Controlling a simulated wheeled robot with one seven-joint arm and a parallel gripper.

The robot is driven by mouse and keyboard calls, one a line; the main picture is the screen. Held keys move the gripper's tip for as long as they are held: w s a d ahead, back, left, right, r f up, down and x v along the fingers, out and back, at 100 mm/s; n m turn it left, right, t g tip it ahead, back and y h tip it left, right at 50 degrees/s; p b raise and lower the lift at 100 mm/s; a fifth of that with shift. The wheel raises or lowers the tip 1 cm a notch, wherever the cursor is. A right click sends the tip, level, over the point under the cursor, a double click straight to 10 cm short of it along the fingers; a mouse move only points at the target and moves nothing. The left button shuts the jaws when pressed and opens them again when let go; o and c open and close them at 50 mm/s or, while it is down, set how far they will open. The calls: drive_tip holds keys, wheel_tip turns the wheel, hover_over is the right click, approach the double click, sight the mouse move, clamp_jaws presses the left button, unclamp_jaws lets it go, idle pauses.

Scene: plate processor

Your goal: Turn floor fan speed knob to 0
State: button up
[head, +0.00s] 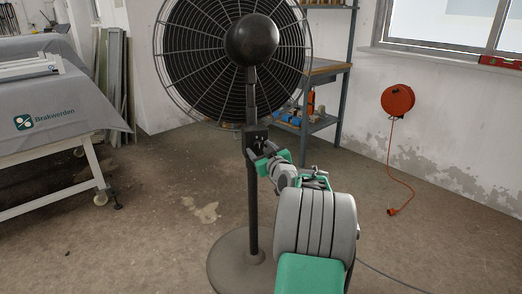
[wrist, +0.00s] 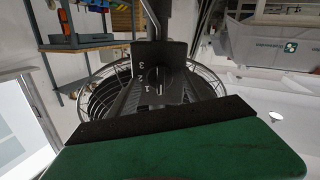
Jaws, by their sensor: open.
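The floor fan (head: 252,40) stands in the middle of the head view, with a black pole and a round base (head: 236,262). Its dark control box (head: 256,134) is on the pole below the cage; it also shows in the wrist view (wrist: 178,52). The dark speed knob (wrist: 164,79) is on that box, with the white numbers 3, 2 and 1 on its left. No 0 is readable, and I cannot tell its exact setting. My gripper (head: 262,157) is open at the box, its fingers close to the knob; contact is unclear. A green finger with a black pad fills the lower wrist view.
A grey-covered table (head: 40,95) marked Brakwerden stands at the left. A metal shelf workbench (head: 335,95) is behind the fan at the right. An orange cable reel (head: 397,101) hangs on the right wall. Floor around the base is mostly clear.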

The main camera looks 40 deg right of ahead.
drive_tip(key=p+v, duration=0.1)
drive_tip(key=v, duration=0.6)
drive_tip(key=shift+s+p, duration=0.3)
drive_tip(key=shift+s, duration=0.1)
drive_tip(key=shift+a, duration=0.1)
